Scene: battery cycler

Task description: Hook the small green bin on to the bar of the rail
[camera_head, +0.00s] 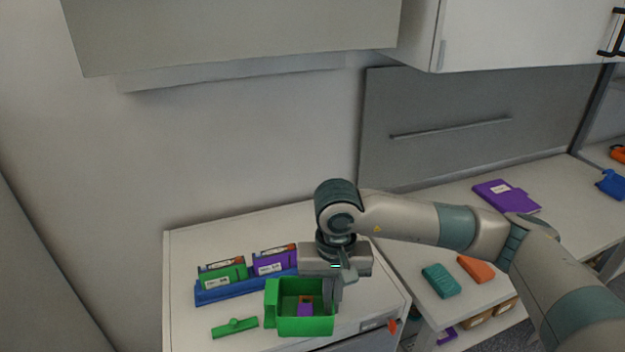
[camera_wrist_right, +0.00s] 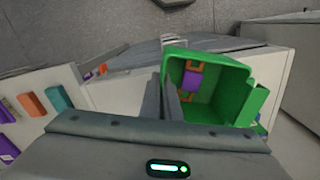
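The small green bin (camera_head: 305,326) is open-topped, with a purple and orange item (camera_head: 305,308) inside. It is at the front of the white counter; I cannot tell whether it touches the surface. My right gripper (camera_head: 335,298) points down at the bin's right wall. In the right wrist view the fingers (camera_wrist_right: 166,102) are close together, one outside and one inside the bin (camera_wrist_right: 237,100), with its wall between them. The thin bar of the rail (camera_head: 450,128) is on the grey back panel at the right, with nothing hanging on it. My left gripper is not in view.
A blue rack (camera_head: 245,290) with green and purple boxes stands left of the bin, and a small green piece (camera_head: 234,328) lies in front. On the right bench lie a teal block (camera_head: 440,280), an orange block (camera_head: 476,268) and a purple folder (camera_head: 506,195). Cabinets hang above.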

